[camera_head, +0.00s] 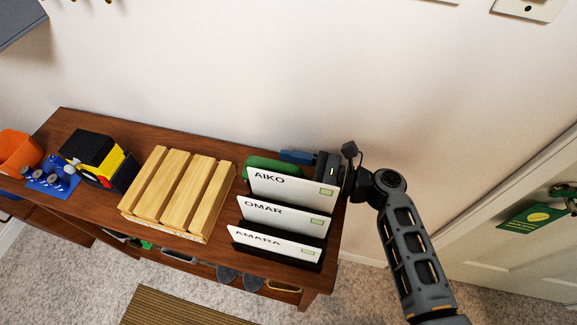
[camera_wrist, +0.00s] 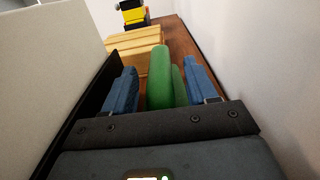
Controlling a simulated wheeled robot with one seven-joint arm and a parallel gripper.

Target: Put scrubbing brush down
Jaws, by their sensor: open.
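A green object (camera_head: 268,166), likely the scrubbing brush, is on the hutch top behind the sorter's AIKO card, which partly hides it. In the wrist view the green object (camera_wrist: 160,78) stands between the two blue fingers of my gripper (camera_wrist: 161,76). A gap shows on each side of it, so my gripper is open around it and not clamped. In the head view my gripper (camera_head: 290,157) reaches in from the right behind the sorter, with one blue finger showing. The underside of the green object is hidden.
A card sorter (camera_head: 284,205) with AIKO, OMAR and AMARA cards stands close in front of my gripper. The wall (camera_head: 260,70) is just behind. A slatted wooden crate (camera_head: 178,195), a black and yellow item (camera_head: 95,155) and an orange bin (camera_head: 17,152) stand to the left.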

